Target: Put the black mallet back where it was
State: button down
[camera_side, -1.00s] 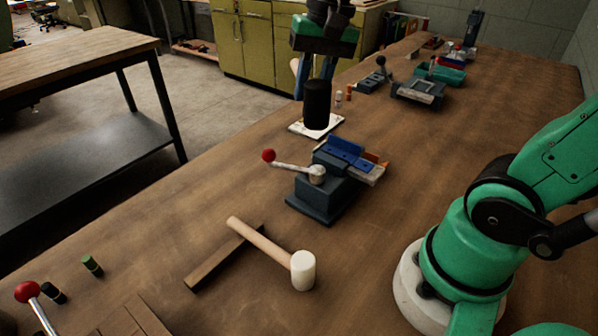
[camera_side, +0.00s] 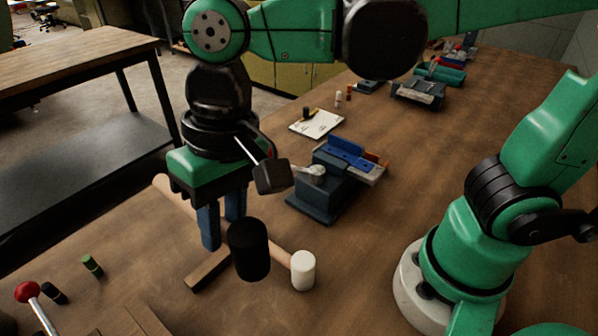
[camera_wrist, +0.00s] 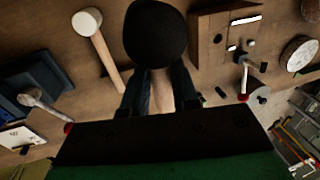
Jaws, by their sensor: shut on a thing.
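My gripper (camera_side: 222,228) is shut on the black mallet's pale wooden handle. The black mallet's head (camera_side: 249,250) hangs to the right of the fingers, and the handle's end sticks out to the left. In the wrist view the black head (camera_wrist: 155,35) is just beyond the fingers (camera_wrist: 160,95), with the handle between them. The mallet appears to be held above the bench, in front of the wooden strip; the height of the gap is unclear.
A blue-grey vise (camera_side: 325,195) stands just behind the white mallet. A red-knobbed lever (camera_side: 28,292), small dark cylinders (camera_side: 92,265) and a wooden block (camera_wrist: 210,35) are at the front left. A white pad (camera_side: 316,123) lies farther back. The bench's right middle is clear.

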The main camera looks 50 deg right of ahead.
notch_tip(320, 180, down, 14)
jog(key=shift+f, duration=0.25)
dwell(0.4)
jog(key=shift+f, duration=0.15)
jog(key=c, duration=0.7)
grip_release()
jog(key=shift+o, duration=0.2)
notch_tip(320, 180, up, 12)
jog(key=d, duration=0.2)
jog(key=w+d+t+h, duration=0.1)
jog(key=w+d+t, duration=0.1)
jog(key=d, duration=0.6)
jog(key=w+d+t+h, duration=0.1)
jog(key=w+d+t, duration=0.1)
jog(key=d+t, duration=0.3)
jog(key=d, duration=0.3)
jog(key=shift+w+d+r, duration=0.2)
jog(key=shift+w, duration=0.05)
